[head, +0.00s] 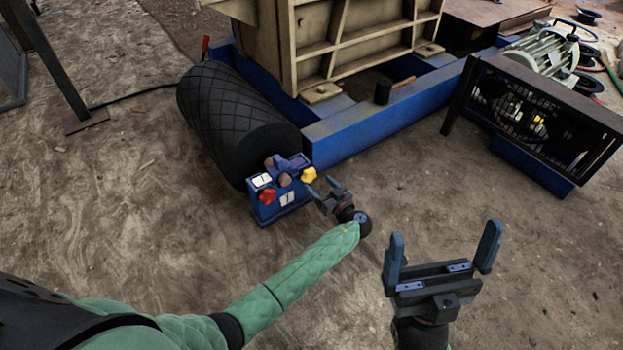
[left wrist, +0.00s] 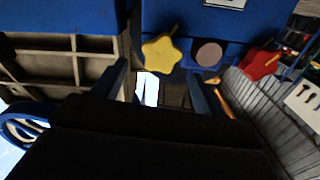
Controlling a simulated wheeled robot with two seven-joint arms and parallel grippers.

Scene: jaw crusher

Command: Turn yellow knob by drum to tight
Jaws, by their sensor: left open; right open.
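The yellow star-shaped knob (head: 309,174) sits on the right side of a small blue control box (head: 283,200) beside the end of the black drum (head: 235,118). My left gripper (head: 322,187) is open just to the right of the box, its fingers pointing towards the yellow knob. In the left wrist view the yellow knob (left wrist: 161,52) shows beyond the open fingertips, roughly between them. I cannot see any contact. My right gripper (head: 443,238) is open and empty above the ground at the lower right.
A black mesh guard (head: 535,115) stands at the right. The dirt ground in front is mostly clear.

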